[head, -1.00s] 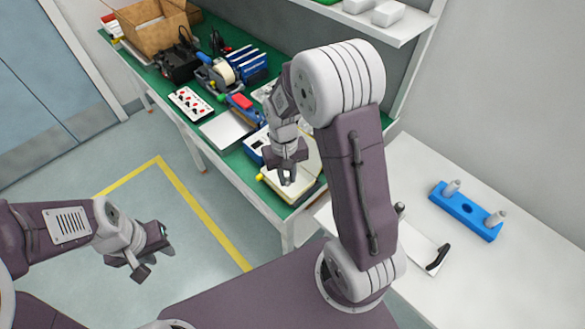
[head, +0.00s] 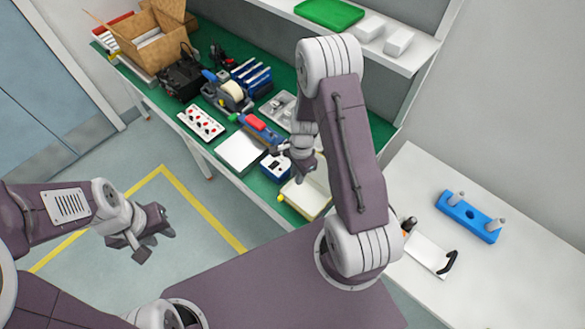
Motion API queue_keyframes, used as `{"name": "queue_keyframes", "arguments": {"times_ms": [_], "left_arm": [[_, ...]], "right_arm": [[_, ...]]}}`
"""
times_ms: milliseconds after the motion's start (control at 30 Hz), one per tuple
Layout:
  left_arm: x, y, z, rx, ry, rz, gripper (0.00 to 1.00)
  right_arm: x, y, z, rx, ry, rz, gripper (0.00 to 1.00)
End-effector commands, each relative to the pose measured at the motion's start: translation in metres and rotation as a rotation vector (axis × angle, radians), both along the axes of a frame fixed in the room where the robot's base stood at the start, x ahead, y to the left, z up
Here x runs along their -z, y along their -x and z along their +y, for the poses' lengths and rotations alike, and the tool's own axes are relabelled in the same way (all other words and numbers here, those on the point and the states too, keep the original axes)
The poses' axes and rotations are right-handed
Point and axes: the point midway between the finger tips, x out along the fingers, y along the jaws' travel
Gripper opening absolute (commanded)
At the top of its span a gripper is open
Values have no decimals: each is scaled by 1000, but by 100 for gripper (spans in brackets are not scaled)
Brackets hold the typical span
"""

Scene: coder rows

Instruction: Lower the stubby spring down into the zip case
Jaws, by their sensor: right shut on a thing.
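My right gripper (head: 301,179) is shut above the front right end of the green bench, over a cream, flat, book-like thing (head: 308,203). The stubby spring in its jaws is too small and hidden to make out. I cannot tell for certain which thing is the zip case; the cream thing lies closest under the gripper, partly covered by my arm. My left gripper (head: 153,244) is open and empty, over the floor at the left, well away from the bench.
On the green bench (head: 221,148) stand a blue meter (head: 275,168), a white flat box (head: 240,152), a red-and-white button panel (head: 201,123), a tape dispenser (head: 229,95) and a cardboard box (head: 150,38). A white table (head: 440,185) at right holds a blue block (head: 470,217).

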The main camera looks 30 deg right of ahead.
Motion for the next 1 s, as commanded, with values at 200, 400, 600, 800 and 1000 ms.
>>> {"name": "queue_keyframes", "arguments": {"times_ms": [200,400,600,800,1000], "left_arm": [[6,0,0,0,0,0,32],[24,0,0,0,0,0,32],[49,0,0,0,0,0,32],[73,0,0,0,0,0,32],[95,0,0,0,0,0,32]], "right_arm": [[6,0,0,1,0,0,0],[23,0,0,-1,0,0,0],[48,0,0,-2,0,0,0],[72,0,0,-2,0,0,0],[93,0,0,-2,0,0,0]]}}
